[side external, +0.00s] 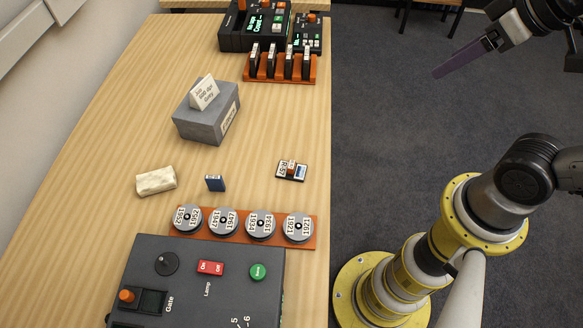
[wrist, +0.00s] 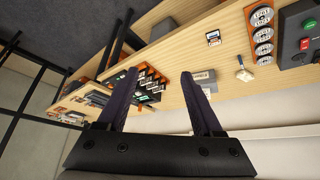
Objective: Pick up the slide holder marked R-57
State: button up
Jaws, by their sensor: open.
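The slide holder (side external: 291,170) is a small flat piece with a white label reading R-57, an orange-brown part and a pale blue window. It lies alone on the wooden table near its right edge in the side view. It also shows small in the wrist view (wrist: 213,37), where its marking is too small to read. My gripper (side external: 437,74) is at the upper right of the side view, off the table and above the grey floor, far from the holder. In the wrist view my gripper's two dark fingers (wrist: 160,92) stand wide apart with nothing between them.
A grey box (side external: 203,125) with a card on top stands left of the holder. A small blue block (side external: 215,183) and a cream bundle (side external: 156,180) lie nearby. An orange rack of labelled reels (side external: 316,240) and a dark control panel (side external: 150,245) are in front. Black devices (side external: 262,36) stand behind.

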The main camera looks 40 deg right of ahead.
jog(key=w+a+r+n+g, duration=0.15)
jog(key=w+a, duration=0.25)
jog(key=w, duration=0.4)
jog(key=n+g, duration=0.5)
send_over(291, 164)
notch_tip(291, 164, down, 16)
jog(key=shift+t, duration=0.25)
notch_tip(291, 164, down, 8)
jog(key=shift+s+r, duration=0.1)
jog(key=shift+s, duration=0.05)
jog(key=shift+f, duration=2.85)
jog(key=shift+c, duration=0.3)
grip_shut()
